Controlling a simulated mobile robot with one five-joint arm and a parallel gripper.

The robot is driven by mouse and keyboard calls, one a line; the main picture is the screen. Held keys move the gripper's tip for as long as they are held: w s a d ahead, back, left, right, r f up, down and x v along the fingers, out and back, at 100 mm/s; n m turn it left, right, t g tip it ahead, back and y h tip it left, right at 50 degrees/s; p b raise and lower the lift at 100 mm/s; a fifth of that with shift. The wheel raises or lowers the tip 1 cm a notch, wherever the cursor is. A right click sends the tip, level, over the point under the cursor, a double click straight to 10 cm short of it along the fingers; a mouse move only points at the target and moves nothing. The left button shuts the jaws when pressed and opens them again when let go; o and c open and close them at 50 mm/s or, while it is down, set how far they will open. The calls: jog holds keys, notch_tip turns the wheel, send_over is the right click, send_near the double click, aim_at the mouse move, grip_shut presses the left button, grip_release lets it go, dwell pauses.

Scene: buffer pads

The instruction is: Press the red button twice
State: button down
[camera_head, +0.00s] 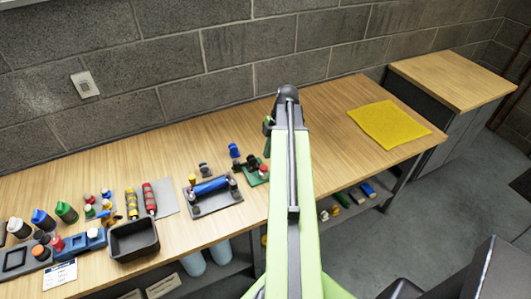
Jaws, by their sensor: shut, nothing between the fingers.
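No red button can be made out for certain. A small red part (264,168) shows on a green board just left of my arm, partly covered by dark parts. A red-topped piece (57,243) stands by a blue block at the far left. A small red cap (88,199) shows among the small pieces farther back. My arm rises through the middle of the view and ends in a dark joint above the bench. My gripper is hidden behind the arm, so its distance from any of these is not visible.
The wooden bench (320,115) runs along a block wall. A black bin (134,240), screwdrivers (150,199), a grey fixture with a blue cylinder (211,187) and several bottles (66,212) crowd its left part. A yellow cloth (390,124) lies at right. The bench between arm and cloth is clear.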

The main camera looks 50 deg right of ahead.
jog(key=p+v, duration=0.5)
jog(key=v, duration=0.2)
dwell(0.5)
jog(key=w+a+f+m+g+h, duration=0.1)
jog(key=w+a+m, duration=0.3)
jog(key=a, duration=0.6)
jog(key=w+a+m, duration=0.2)
jog(key=w+a, duration=0.4)
jog(key=a, duration=0.5)
jog(key=w+a+f+m+h+b, duration=0.1)
jog(key=a+m, duration=0.6)
jog(key=a, duration=1.4)
jog(key=shift+w+m+h, duration=0.3)
jog(key=shift+w+h, duration=0.05)
jog(key=shift+h, duration=0.25)
jog(key=shift+f, duration=0.1)
